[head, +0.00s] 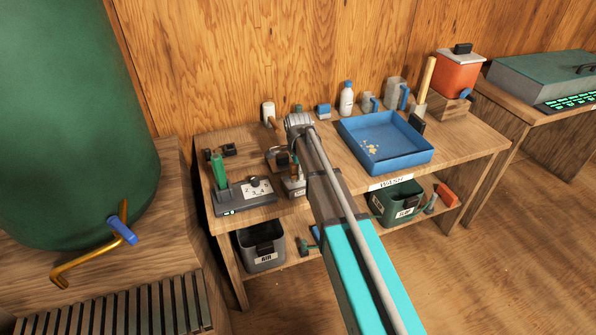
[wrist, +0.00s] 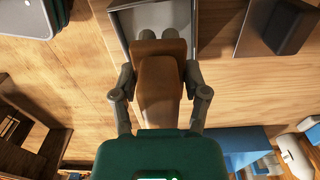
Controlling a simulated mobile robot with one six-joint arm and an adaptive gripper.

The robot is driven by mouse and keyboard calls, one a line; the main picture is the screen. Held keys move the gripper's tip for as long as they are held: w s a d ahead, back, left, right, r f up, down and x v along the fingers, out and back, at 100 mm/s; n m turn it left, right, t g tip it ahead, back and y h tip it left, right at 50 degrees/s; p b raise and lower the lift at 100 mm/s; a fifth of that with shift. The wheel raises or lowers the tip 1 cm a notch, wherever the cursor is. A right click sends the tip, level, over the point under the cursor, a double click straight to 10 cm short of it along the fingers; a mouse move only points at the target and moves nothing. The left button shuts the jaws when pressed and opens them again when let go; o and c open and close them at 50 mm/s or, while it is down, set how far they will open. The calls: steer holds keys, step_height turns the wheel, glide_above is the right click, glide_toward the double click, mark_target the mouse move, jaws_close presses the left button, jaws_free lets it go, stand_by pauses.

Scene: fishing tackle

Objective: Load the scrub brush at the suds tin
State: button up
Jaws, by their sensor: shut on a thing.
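The scrub brush (wrist: 160,58), with a brown block and a paler wooden part, sits between the two grey fingers of my gripper (wrist: 160,80) in the wrist view. The fingers are shut on it from both sides. Beyond the brush is a grey-rimmed open tin (wrist: 122,28), probably the suds tin. The brush overlaps its near edge in the picture; I cannot tell whether they touch. In the head view my arm largely hides the gripper; a small pale labelled tin (head: 295,188) shows beside the arm at the bench's front edge.
A blue wash tray (head: 418,157) stands right of my arm. A grey panel with a green handle (head: 245,197) is at left. Bottles and jugs (head: 346,100) line the back. Bins marked AIR (head: 262,240) and SLIP (head: 398,200) are below. A dark block (wrist: 287,25) stands near the tin.

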steer(key=shift+f+b, duration=0.35)
steer(key=shift+f, duration=0.2)
steer(key=shift+s+f+b, duration=0.1)
steer(key=shift+f+b, duration=0.4)
steer(key=shift+b, duration=0.05)
stand_by(2.5)
steer(key=shift+r+p, duration=3.5)
steer(key=shift+p, duration=0.05)
steer(key=shift+r+p, duration=1.45)
